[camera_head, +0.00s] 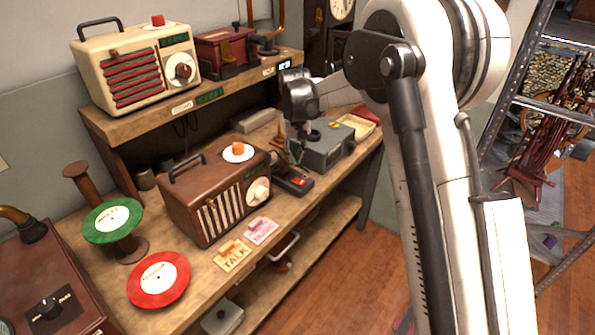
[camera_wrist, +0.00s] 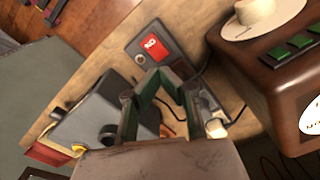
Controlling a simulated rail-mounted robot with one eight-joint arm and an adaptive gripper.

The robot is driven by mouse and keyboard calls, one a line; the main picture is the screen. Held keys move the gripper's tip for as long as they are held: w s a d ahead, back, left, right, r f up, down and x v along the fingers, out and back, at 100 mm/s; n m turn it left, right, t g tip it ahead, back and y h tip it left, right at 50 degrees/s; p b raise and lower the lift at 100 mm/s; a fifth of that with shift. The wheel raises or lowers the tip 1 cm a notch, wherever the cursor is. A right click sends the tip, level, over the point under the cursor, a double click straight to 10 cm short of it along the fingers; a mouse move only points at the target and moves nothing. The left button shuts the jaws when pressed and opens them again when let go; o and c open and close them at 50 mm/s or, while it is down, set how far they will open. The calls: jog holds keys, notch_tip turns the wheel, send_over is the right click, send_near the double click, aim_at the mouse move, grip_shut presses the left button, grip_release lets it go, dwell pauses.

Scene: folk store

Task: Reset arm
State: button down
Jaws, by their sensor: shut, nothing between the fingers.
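My gripper (camera_head: 294,150) hangs from my arm above the back right part of the workbench (camera_head: 205,270), between the brown radio (camera_head: 215,195) and a grey metal box device (camera_head: 330,146). In the wrist view my gripper (camera_wrist: 163,78) shows its two dark green fingers shut at the tips with nothing between them. Below the fingertips lies a small dark box with a red panel (camera_wrist: 151,47); it shows in the head view too (camera_head: 293,182). I cannot tell the exact gap between the fingers and the bench.
A cream radio (camera_head: 135,72) and a dark red machine (camera_head: 222,48) stand on the upper shelf (camera_head: 185,100). Green (camera_head: 112,219) and red (camera_head: 159,279) records and two small cards (camera_head: 232,255) are at the bench's front left. Metal shelving (camera_head: 510,110) stands at the right.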

jog(key=s+d+r+m+t+b, duration=0.1)
jog(key=s+d+r+t, duration=0.1)
jog(key=s+d+r, duration=0.5)
jog(key=s+d+r+m+t, duration=0.1)
jog(key=s+d+r, duration=0.2)
jog(key=s+r, duration=0.7)
jog(key=s+d+f+t, duration=0.2)
jog(key=s+d, duration=0.1)
jog(key=s, duration=0.8)
jog(key=s+d+f+m+t+b, duration=0.1)
jog(key=s+d+f+t, duration=0.1)
jog(key=s, duration=0.9)
jog(key=shift+s+d+f+m, duration=0.3)
jog(key=shift+d+f, duration=0.15)
jog(key=shift+f, duration=0.15)
